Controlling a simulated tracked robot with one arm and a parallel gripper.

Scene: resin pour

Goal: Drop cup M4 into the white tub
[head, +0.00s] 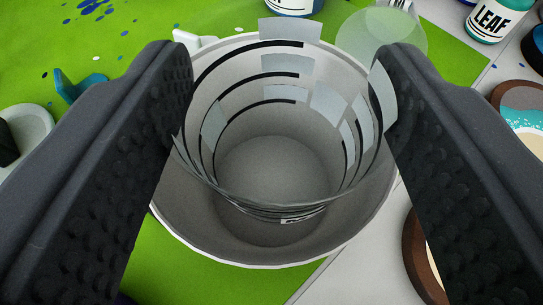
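A clear cup with black graduation lines and pale patches (287,92) is between the two dark, bumpy fingers of my gripper (285,100). The fingers meet its left and right sides, so my gripper looks shut on it. I look down into the cup, and it appears empty. No M4 mark can be read; a small label low on its near side is too small to make out. The white tub (270,257) is directly behind and below the cup in the view, its rim showing around it. The tub's grey inside shows through the clear cup.
A green mat (165,283) lies under the tub. A LEAF bottle (489,20) stands at the upper right, with round brown-rimmed pieces (501,94) below it. A blue piece (78,86) and a pale round dish (32,124) are at the left.

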